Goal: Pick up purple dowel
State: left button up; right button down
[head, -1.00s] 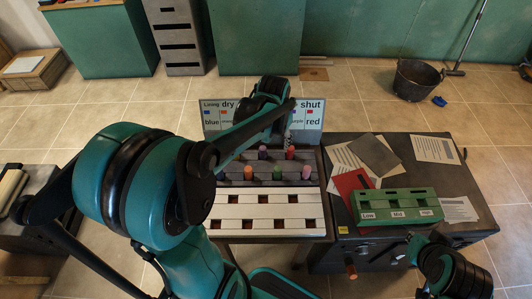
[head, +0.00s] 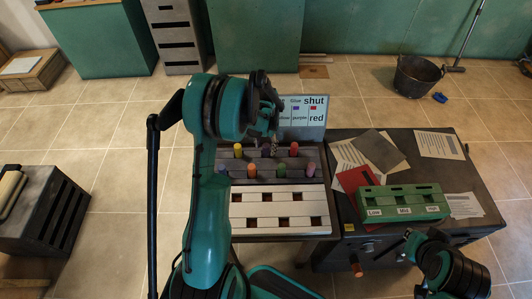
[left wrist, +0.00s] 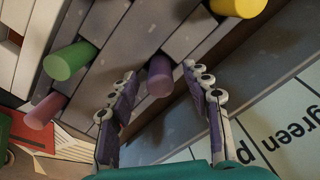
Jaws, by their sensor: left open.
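The purple dowel (head: 265,150) stands in the back row of the grey slotted rack (head: 266,161), partly covered by my left gripper in the head view. My left gripper (head: 272,138) is above it. In the left wrist view, the purple dowel (left wrist: 160,76) shows in the gap between the two open fingers (left wrist: 161,92), nearer the left finger. I cannot tell how far the fingertips are above or around it. My right gripper (head: 407,243) is at the lower right, by the dark table's front edge; its fingers are too small to judge.
Neighbouring dowels are yellow (head: 238,150), red (head: 293,149), orange (head: 251,171), green (head: 279,172) and pink (head: 310,169). A sign board (head: 312,115) stands behind the rack. A white slotted board (head: 310,203) lies in front. A green block (head: 400,202) sits on the right table.

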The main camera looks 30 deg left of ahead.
pick_arm(q)
notch_tip(320, 180, down, 2)
jog(key=shift+f, duration=0.2)
jog(key=shift+r, duration=0.1)
jog(key=c, duration=1.1)
jog(key=shift+r, duration=0.1)
